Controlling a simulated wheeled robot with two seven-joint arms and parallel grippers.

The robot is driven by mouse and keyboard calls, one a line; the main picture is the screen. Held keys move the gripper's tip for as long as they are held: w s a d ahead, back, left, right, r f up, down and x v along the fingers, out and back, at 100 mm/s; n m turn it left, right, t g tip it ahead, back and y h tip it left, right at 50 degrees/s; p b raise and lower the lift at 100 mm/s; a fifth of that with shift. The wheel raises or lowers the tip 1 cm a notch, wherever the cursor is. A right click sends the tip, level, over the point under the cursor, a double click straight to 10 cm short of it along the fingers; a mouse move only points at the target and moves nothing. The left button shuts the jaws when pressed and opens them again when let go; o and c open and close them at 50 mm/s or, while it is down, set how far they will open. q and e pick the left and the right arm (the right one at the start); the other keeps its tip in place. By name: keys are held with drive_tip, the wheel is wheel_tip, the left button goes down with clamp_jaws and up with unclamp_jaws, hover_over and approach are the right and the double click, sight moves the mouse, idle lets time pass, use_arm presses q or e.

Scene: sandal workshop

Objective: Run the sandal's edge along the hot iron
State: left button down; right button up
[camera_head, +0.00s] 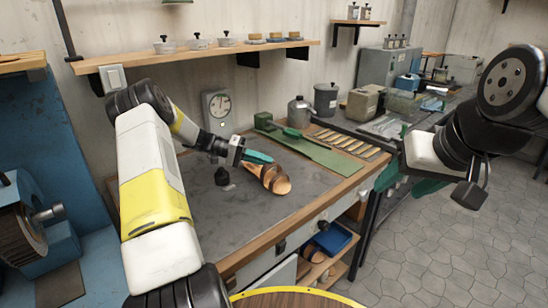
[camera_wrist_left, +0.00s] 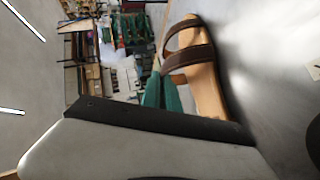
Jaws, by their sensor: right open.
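A tan sandal with dark brown straps (camera_head: 268,179) is on the grey top of the workbench. It also shows in the left wrist view (camera_wrist_left: 208,85), with its insole and straps visible. My left gripper (camera_head: 259,157) has its teal fingers just over the sandal. In the left wrist view the fingers (camera_wrist_left: 163,95) are close beside the straps; whether they grip it is unclear. A small black device (camera_head: 222,177), possibly the hot iron, stands on the bench left of the sandal. My right gripper (camera_head: 430,186) is open and partly hidden, away from the sandal beyond the bench's right end.
A green mat (camera_head: 318,152) and several wooden strips (camera_head: 345,144) lie at the bench's back right. A dial gauge (camera_head: 217,107) and a grey can (camera_head: 298,112) stand at the back. A wooden shelf (camera_head: 195,54) hangs above. The bench front is clear.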

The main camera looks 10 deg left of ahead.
use_arm(q)
drive_tip(key=shift+w+a, duration=0.1)
drive_tip(key=shift+w, duration=0.05)
drive_tip(key=shift+w+a, duration=0.3)
drive_tip(key=shift+a, duration=0.25)
drive_tip(key=shift+a, duration=0.1)
idle(1.4)
drive_tip(key=shift+w+a, duration=0.45)
drive_tip(key=shift+a, duration=0.1)
drive_tip(key=shift+w+a, duration=0.1)
drive_tip(key=shift+a, duration=0.05)
drive_tip(key=shift+w+a, duration=0.35)
drive_tip(key=shift+a, duration=0.2)
drive_tip(key=shift+w+a+r, duration=0.1)
drive_tip(key=shift+w+a, duration=0.05)
drive_tip(key=shift+a, duration=0.05)
idle(0.5)
drive_tip(key=shift+w+a, duration=0.15)
drive_tip(key=shift+a, duration=0.2)
drive_tip(key=shift+w+a, duration=0.2)
drive_tip(key=shift+a, duration=0.1)
